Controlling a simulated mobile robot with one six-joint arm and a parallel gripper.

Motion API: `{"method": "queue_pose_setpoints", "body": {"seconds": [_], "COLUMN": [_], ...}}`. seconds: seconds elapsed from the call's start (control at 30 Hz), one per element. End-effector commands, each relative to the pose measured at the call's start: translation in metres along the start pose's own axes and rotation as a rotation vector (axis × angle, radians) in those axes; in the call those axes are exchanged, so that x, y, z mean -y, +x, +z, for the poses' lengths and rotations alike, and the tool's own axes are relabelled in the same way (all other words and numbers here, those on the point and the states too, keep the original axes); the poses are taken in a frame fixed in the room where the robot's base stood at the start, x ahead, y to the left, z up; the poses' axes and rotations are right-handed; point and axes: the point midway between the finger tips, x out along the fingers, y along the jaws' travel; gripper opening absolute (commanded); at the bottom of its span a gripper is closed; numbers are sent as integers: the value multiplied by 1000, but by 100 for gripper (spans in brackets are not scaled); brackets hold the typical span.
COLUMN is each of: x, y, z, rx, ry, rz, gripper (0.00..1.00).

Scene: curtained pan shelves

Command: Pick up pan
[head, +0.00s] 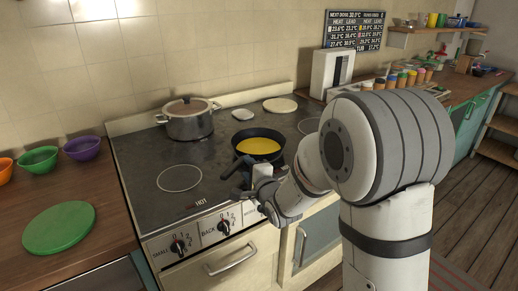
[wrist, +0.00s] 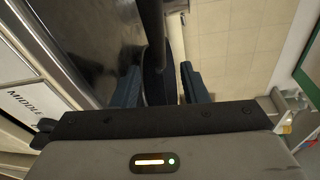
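A black pan (head: 237,140) with a yellow filling sits on the stove, near the front right of the cooktop. My gripper (head: 240,180) is at the pan's near side, where the handle is mostly hidden by the gripper in the head view. In the wrist view, a long dark bar that looks like the pan's handle (wrist: 154,45) runs between the two blue fingers of my gripper (wrist: 161,88). The fingers stand apart on either side of it, with gaps showing. Whether either finger touches it is hard to see.
A lidded pot (head: 187,123) stands at the back left of the stove (head: 150,160). Bowls (head: 82,148) and a green round board (head: 59,228) lie on the left counter. A tiled wall closes the back. Stove knobs (head: 180,246) line the front.

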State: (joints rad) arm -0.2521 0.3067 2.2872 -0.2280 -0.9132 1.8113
Motion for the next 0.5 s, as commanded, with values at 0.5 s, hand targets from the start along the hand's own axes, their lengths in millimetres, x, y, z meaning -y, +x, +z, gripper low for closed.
{"method": "queue_pose_setpoints", "body": {"seconds": [0.5], "x": [0], "y": [56], "z": [-2], "rx": [-2], "ry": [-1], "rz": [2], "gripper": [40]}}
